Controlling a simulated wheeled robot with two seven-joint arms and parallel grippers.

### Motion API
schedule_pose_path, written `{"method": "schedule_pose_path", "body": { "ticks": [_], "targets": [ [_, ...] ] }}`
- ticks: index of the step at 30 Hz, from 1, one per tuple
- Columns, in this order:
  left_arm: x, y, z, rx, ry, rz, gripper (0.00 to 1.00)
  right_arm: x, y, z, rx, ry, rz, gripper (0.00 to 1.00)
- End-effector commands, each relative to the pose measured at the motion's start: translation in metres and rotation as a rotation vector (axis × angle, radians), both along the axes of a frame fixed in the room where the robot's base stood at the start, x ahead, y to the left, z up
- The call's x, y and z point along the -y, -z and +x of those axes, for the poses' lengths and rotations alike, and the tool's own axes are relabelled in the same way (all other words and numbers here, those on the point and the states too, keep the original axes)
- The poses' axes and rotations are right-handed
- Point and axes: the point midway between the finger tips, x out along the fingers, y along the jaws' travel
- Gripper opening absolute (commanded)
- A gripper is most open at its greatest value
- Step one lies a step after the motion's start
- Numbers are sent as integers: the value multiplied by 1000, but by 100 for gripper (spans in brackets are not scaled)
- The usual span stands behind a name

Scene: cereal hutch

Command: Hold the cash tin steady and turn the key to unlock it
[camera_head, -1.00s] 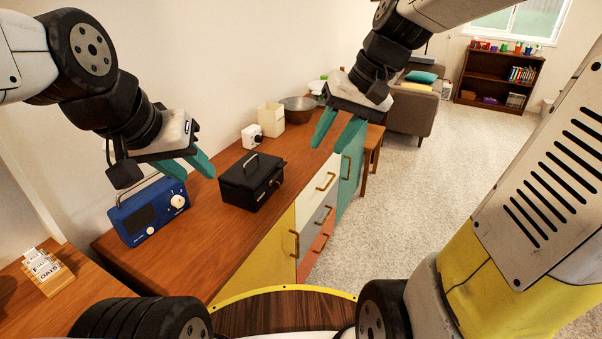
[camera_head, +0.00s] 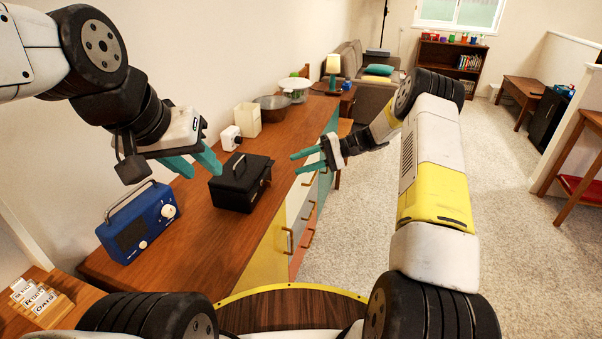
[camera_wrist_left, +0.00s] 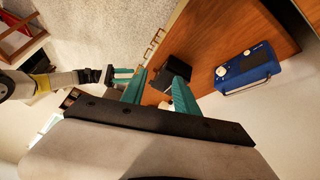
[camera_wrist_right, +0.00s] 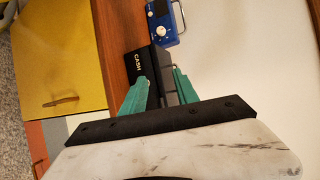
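The black cash tin (camera_head: 232,189) stands upright and closed on the wooden sideboard, its carry handle on top. Its front, lettered "CASH", shows in the right wrist view (camera_wrist_right: 140,62), and it also shows in the left wrist view (camera_wrist_left: 172,73). I cannot make out the key clearly. My left gripper (camera_head: 204,170) is open and empty, above and to the left of the tin. My right gripper (camera_head: 297,163) is open and empty, to the right of the tin's front, fingers pointing toward it. Neither gripper touches the tin.
A blue radio (camera_head: 139,222) stands left of the tin on the sideboard (camera_head: 196,245). Behind the tin are a small white device (camera_head: 231,138), a cream canister (camera_head: 247,120) and a dark bowl (camera_head: 273,107). Drawer handles stick out along the sideboard's front.

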Motion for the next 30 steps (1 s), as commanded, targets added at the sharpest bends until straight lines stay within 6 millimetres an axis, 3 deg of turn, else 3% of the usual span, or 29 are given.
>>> {"method": "schedule_pose_path", "body": {
  "ticks": [1,3,9,14,17,20,30],
  "targets": [
    [0,0,0,0,0,0,36,2,21,6,-12,17,51,36],
    [0,0,0,0,0,0,36,3,42,13,-15,39,120,36],
    [0,0,0,0,0,0,36,7,86,22,-10,98,261,36],
    [0,0,2,1,-1,1,34,10,100,24,-5,122,306,36],
    [-2,3,12,11,-2,11,34,10,101,24,-4,124,313,36],
    [-5,9,36,40,-2,32,34,10,101,24,-4,124,312,36],
    [-21,58,159,220,39,146,34,10,101,24,-5,123,310,36]
  ]
}}
